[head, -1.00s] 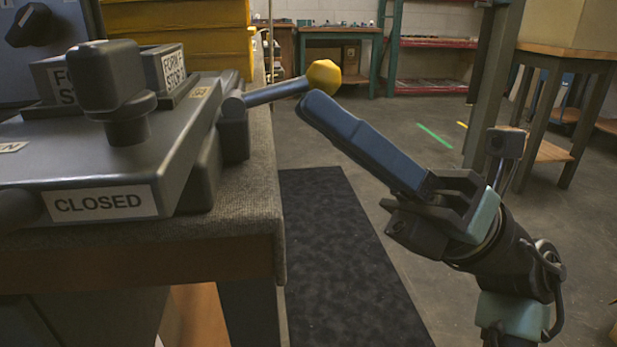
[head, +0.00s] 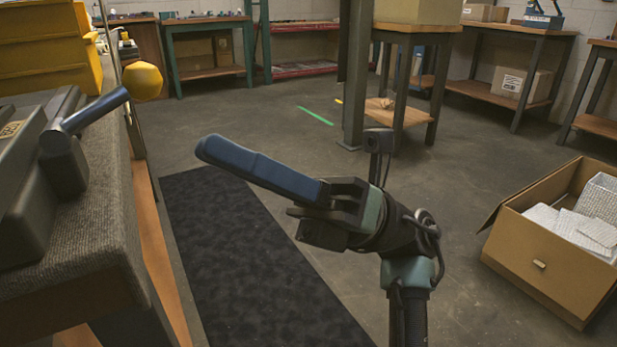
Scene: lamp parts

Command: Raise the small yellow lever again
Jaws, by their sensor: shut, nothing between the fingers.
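The small lever (head: 95,110) is a grey rod with a yellow ball knob (head: 142,81) at its end. It juts from the side of a grey device (head: 35,150) at the left and slopes up to the right. My gripper (head: 205,149) has long blue fingers pressed together, with nothing between them. It points up and left, over the floor, to the right of the lever and apart from the knob. Most of the device is cut off by the left edge.
The device sits on a bench with a grey cloth top (head: 90,235). Yellow bins (head: 50,60) stand behind it. A dark mat (head: 250,270) lies on the floor. An open cardboard box (head: 555,255) with packing stands at the right. A post (head: 357,75) and tables stand at the back.

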